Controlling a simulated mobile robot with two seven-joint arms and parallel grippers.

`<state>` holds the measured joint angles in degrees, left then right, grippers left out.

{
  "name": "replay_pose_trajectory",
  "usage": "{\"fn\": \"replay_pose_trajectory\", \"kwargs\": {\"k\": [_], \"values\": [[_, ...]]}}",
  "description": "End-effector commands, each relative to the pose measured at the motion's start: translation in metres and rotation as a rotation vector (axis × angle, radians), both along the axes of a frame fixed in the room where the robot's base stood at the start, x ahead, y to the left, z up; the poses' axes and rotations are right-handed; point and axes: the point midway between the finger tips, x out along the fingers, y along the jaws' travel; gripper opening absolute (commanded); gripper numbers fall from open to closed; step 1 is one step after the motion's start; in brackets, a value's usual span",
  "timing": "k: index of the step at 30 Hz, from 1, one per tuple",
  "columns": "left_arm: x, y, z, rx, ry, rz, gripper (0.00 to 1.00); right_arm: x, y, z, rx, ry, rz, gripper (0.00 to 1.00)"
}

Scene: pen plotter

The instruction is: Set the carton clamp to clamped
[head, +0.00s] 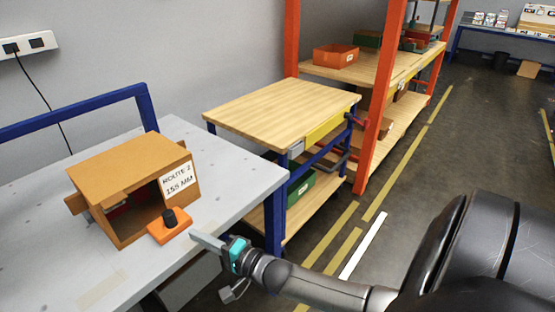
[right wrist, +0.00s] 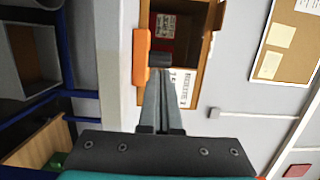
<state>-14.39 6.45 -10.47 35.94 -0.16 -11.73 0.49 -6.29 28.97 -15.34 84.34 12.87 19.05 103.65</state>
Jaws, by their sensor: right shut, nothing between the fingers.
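A brown carton (head: 125,165) with an open front lies on the grey table (head: 235,175). Its label (head: 178,181) reads "ROUTE 2 155 MM". At its front right corner sits an orange block with a black knob, apparently the carton clamp (head: 163,234). In the right wrist view the orange block (right wrist: 141,70) and black knob (right wrist: 160,53) lie just beyond my fingertips. My right gripper (head: 198,239) is shut and empty, just right of the block; I cannot tell whether it touches the knob. The carton's interior (right wrist: 172,30) is partly dark. My left gripper is not in view.
A blue rail (head: 75,112) runs behind the table. A wooden-topped workbench (head: 285,108) stands to the right, then an orange-post shelf (head: 378,95) with boxes. The grey tabletop in front of the carton is mostly clear.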

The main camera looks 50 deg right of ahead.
Motion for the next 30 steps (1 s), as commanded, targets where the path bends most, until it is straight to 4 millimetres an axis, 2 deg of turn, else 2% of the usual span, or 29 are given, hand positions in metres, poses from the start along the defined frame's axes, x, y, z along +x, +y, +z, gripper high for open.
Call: {"fn": "replay_pose_trajectory", "kwargs": {"k": [3,9,18,30], "values": [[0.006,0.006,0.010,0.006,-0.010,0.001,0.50,-0.023,-0.007,0.002,0.000,0.004,0.000,0.00],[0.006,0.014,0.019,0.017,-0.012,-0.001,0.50,-0.060,-0.017,0.002,0.000,0.004,0.000,0.00],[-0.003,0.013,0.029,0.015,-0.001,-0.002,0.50,-0.117,-0.033,0.003,-0.001,0.005,0.000,0.00],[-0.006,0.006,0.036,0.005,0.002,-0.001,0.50,-0.132,-0.047,-0.074,-0.339,0.161,-0.051,0.00]]}}
